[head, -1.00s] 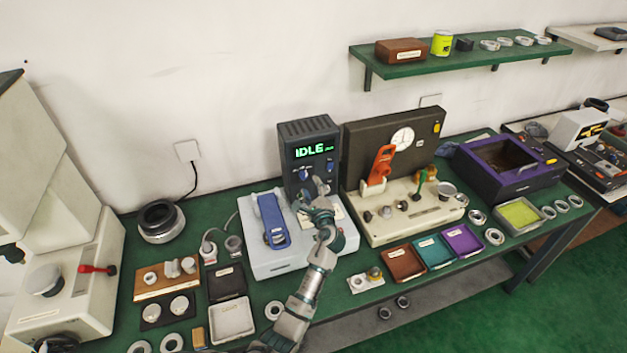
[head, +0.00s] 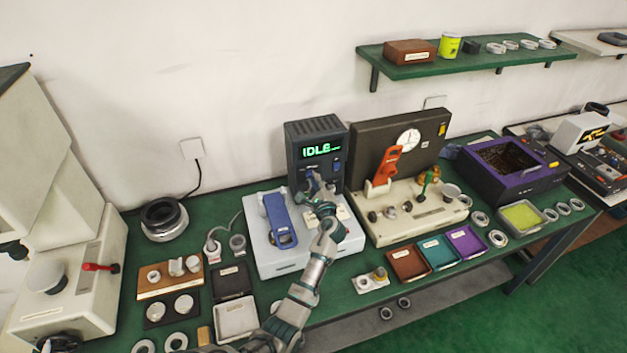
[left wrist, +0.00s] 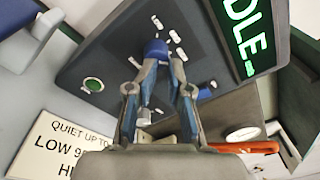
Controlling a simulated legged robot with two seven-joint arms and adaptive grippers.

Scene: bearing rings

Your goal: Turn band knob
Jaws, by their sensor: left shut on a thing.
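The dark control box (head: 318,150) stands at the back of the bench with a green display reading IDLE. In the left wrist view, a blue knob (left wrist: 155,48) sits on the box's dark panel (left wrist: 120,50), with pale marks around it. My left gripper (left wrist: 160,66) is shut on this knob, its two fingertips at the knob's sides. In the head view the gripper (head: 314,182) is in front of the box's face and mostly hides the knob.
A green button (left wrist: 93,85) is on the same panel. A printed card (left wrist: 62,145) lies below it. The pale machine with a blue lever (head: 280,222) stands in front of the box. A beige gauge fixture (head: 425,217) with an orange handle (head: 385,166) stands close on the right.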

